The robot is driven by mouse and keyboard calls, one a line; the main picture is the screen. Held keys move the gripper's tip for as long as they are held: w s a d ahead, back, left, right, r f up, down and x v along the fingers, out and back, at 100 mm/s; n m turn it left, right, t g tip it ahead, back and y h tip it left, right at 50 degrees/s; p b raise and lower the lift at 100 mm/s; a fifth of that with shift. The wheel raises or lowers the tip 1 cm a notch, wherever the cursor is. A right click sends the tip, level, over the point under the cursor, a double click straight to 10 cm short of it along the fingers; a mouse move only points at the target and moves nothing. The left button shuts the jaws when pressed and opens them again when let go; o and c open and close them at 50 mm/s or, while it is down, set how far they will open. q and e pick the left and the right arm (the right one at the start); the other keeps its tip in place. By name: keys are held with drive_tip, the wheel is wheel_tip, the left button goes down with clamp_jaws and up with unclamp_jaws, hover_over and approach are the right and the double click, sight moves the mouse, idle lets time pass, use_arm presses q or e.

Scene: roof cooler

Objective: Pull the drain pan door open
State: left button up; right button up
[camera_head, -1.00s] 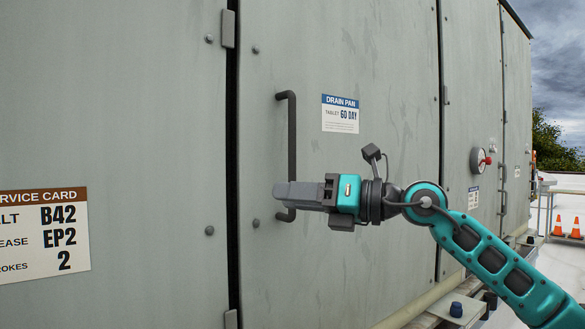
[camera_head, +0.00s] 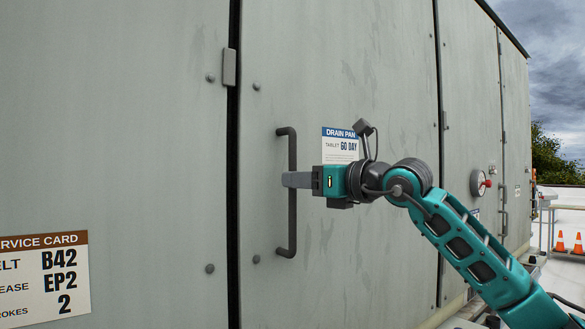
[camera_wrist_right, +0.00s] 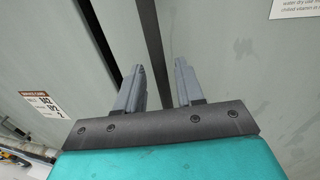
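The drain pan door (camera_head: 345,80) is a grey panel with a blue-and-white "DRAIN PAN" label (camera_head: 340,145); it stands flush with its neighbours. Its handle (camera_head: 291,220) is a dark vertical bar near the door's left edge. My right gripper (camera_head: 290,180) is at the middle of the handle, coming from the right. In the right wrist view its two grey fingers (camera_wrist_right: 160,85) stand apart, with the dark handle bar (camera_wrist_right: 152,40) running between them. A gap shows beside the bar, so the fingers are not closed on it. My left gripper is not in view.
A grey panel with a service card (camera_head: 45,280) lies left of the dark seam (camera_head: 233,150). A hinge (camera_head: 229,67) sits on that seam. Farther right are a red-knobbed round fitting (camera_head: 480,183) and another handle (camera_head: 504,210). Orange cones (camera_head: 568,242) stand far off.

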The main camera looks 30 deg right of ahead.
drive_tip(key=shift+x, duration=1.35)
drive_tip(key=shift+c, duration=0.2)
clamp_jaws()
